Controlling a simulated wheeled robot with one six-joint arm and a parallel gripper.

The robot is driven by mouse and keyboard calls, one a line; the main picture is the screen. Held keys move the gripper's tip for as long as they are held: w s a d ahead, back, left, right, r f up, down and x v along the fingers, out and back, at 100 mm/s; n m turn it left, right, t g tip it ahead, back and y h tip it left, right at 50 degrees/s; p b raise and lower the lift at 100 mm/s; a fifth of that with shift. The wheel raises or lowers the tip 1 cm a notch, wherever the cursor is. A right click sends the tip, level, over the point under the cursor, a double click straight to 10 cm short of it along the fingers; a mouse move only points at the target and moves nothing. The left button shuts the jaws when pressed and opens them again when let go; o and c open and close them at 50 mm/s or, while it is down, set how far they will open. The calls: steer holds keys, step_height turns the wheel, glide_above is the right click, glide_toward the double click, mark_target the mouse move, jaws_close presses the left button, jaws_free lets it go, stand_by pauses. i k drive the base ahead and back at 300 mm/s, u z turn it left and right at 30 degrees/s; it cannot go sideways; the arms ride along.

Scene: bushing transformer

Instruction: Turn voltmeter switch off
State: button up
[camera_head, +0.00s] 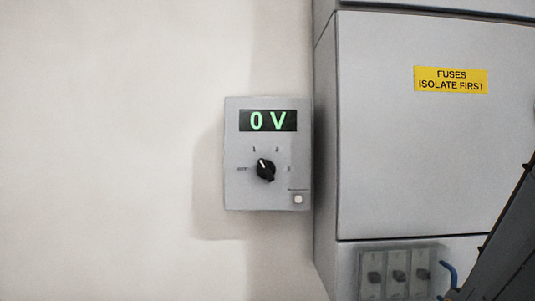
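The voltmeter (234,190) is a grey box on the wall, left of a large grey cabinet. Its display (269,121) reads "0 V" in green. Below the display is the black rotary switch (266,170), with marks for 1, 2 and 3 around it and a small, blurred label at its left that looks like "OFF". The white line on the knob points up and slightly left, near mark 1. A small pale button (298,199) sits at the lower right of the box. My gripper is not in view.
The grey cabinet (420,160) stands at the right with a yellow label (451,80) reading "FUSES ISOLATE FIRST". Several small switches (397,276) sit at its lower part. A dark arm-like part, probably mine, shows at the lower right. The wall left of the voltmeter is bare.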

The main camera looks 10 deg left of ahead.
mark_target(265, 169)
steer(key=z, duration=2.5)
steer(key=i, duration=0.75)
steer(key=u, duration=3.6)
